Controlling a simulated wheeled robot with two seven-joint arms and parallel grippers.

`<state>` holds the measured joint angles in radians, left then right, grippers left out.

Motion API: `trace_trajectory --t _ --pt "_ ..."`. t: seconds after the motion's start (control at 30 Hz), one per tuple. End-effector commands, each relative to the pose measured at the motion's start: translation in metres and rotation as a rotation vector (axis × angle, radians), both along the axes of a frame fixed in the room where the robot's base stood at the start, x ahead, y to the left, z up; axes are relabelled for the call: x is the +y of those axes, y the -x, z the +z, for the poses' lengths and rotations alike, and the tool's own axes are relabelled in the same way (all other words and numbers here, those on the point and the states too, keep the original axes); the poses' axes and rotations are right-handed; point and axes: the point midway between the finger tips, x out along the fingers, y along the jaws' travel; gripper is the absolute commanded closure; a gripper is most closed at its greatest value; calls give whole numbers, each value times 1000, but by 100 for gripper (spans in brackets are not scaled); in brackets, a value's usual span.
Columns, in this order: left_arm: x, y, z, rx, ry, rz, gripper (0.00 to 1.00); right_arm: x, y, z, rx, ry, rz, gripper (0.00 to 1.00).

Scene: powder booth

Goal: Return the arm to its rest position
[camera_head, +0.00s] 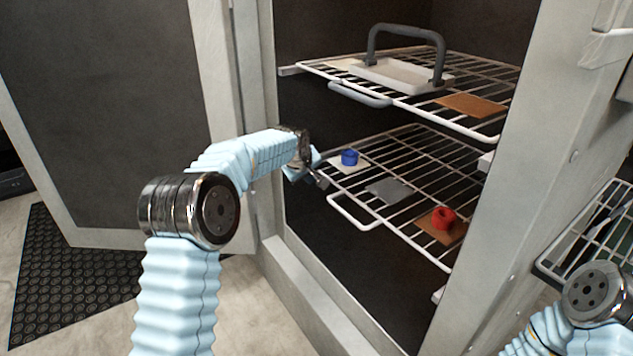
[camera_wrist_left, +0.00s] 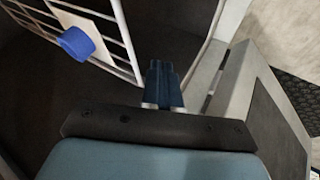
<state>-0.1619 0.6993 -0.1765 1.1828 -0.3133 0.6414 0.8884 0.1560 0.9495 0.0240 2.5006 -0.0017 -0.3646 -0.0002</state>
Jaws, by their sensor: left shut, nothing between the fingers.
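My left arm reaches in from the left in the head view, bent at a dark joint. My left gripper (camera_head: 320,181) is at the open booth's left side, by the left edge of the lower rack (camera_head: 400,160). In the left wrist view its fingers (camera_wrist_left: 163,84) are together with nothing between them. A blue ring-shaped piece (camera_head: 349,157) sits on a pale plate on the lower rack, a little right of the gripper and apart from it; it also shows in the left wrist view (camera_wrist_left: 76,43). My right arm shows at the lower right; its gripper is out of view.
The lower rack also bears a grey plate (camera_head: 388,190) and a red piece (camera_head: 443,218) on a brown plate. The upper rack (camera_head: 480,122) holds a white tray with a grey handle (camera_head: 405,29). The open door (camera_head: 110,100) and booth frame stand close to my left arm.

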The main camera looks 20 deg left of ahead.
Motion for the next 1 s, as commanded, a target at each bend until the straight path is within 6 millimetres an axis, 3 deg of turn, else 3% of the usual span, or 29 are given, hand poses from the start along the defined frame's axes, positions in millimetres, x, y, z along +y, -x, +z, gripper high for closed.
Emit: trace_trajectory --t 0.1,0.3,0.47,0.57,0.67,0.77,0.87,1.0 --pt "-1 19 24 -2 1 -3 100 -1 -2 -4 -3 2 -3 57" --pt "0 40 52 2 -1 -2 100 -2 -2 -6 -3 3 -5 57" --pt "-1 48 51 13 -2 -13 100 -2 -2 -6 -4 4 -5 57" --pt "-9 53 14 51 -8 -60 100 -2 -2 -6 -4 4 -5 57" --pt "-24 67 -54 109 -12 -148 100 -2 -2 -6 -4 4 -5 57" --pt "-41 98 -134 176 -5 -252 100 -2 -2 -6 -4 4 -5 57" --pt "-58 144 -208 238 12 -349 100 -2 -2 -6 -4 4 -5 57" --pt "-81 231 -292 319 47 -469 100 -2 -2 -6 -4 4 -5 57"
